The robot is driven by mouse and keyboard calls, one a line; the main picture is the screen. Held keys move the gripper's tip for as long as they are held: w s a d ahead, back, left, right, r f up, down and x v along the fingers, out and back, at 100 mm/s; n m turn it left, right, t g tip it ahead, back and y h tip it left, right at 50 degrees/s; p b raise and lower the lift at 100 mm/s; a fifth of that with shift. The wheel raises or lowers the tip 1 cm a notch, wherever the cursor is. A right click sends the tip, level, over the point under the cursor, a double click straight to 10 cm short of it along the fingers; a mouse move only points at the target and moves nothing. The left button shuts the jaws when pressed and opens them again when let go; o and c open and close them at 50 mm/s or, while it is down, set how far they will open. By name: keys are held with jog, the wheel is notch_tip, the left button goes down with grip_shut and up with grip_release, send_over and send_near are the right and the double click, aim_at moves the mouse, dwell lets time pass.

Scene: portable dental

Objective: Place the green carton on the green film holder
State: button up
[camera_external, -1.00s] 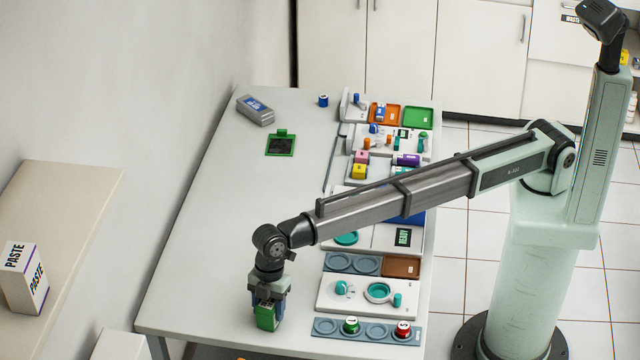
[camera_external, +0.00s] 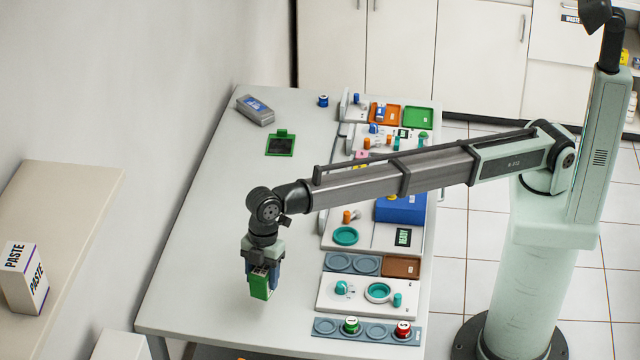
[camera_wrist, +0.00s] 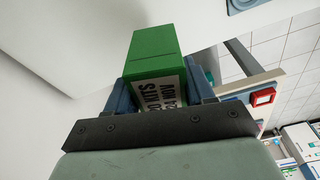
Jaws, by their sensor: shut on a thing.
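The green carton (camera_external: 260,287) is held in my gripper (camera_external: 262,272), above the front left part of the white table. In the wrist view the carton (camera_wrist: 153,55) is clasped between the two jaws, with a white label and dark lettering on its near face. The green film holder (camera_external: 280,144) lies flat on the table toward the back, well away from my gripper. It is a green frame with a dark centre and a tab on its far edge, and it looks empty.
A grey box (camera_external: 256,110) and a small blue cylinder (camera_external: 323,100) stand behind the film holder. Trays and modules, including a blue box (camera_external: 402,209) and a green tray (camera_external: 418,117), line the table's right side.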

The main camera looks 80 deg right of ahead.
jog(key=w+d+m, duration=0.2)
jog(key=w+d, duration=0.4)
jog(key=d, duration=0.7)
jog(key=w+d+m, duration=0.2)
jog(key=w+d, duration=0.4)
jog(key=d, duration=0.7)
jog(key=w+d+m, duration=0.1)
jog(key=w+d, duration=0.5)
jog(key=d, duration=0.8)
jog(key=m+t+h, duration=0.1)
jog(key=m+h, duration=0.1)
jog(key=m, duration=0.8)
send_over(277, 144)
jog(key=shift+s+f, duration=0.2)
jog(key=shift+f, duration=2.1)
jog(key=shift+s+f, duration=0.2)
jog(key=shift+f, duration=2.1)
jog(key=shift+f, duration=0.15)
jog(key=o, duration=1)
